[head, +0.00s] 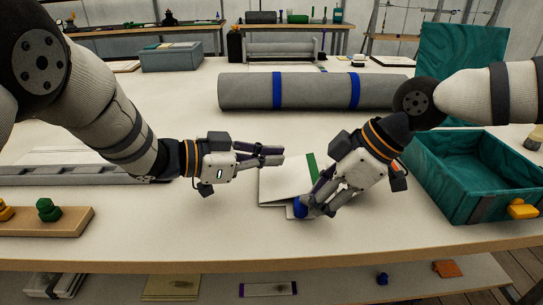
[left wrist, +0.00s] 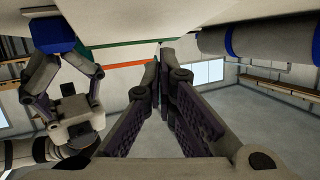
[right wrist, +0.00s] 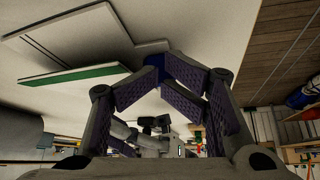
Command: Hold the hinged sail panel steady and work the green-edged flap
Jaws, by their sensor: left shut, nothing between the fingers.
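The pale sail panel (head: 284,182) lies on the table in front of me, with a green strip (head: 313,166) along its right side. The strip also shows in the right wrist view (right wrist: 75,78). My left gripper (head: 281,156) is shut and empty, pointing right, with its fingertips near the panel's far left edge. Whether they touch the panel I cannot tell. My right gripper (head: 314,206) has its fingertips closed around a blue block (head: 299,207) at the panel's near edge. The block shows between its fingertips in the left wrist view (left wrist: 52,34). The hinge is not clear.
A grey roll (head: 315,91) with blue bands lies behind the panel. A teal open box (head: 449,190) with a yellow latch stands at right. A wooden board (head: 65,232) with green and yellow knobs lies at left. The table around the panel's near left is clear.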

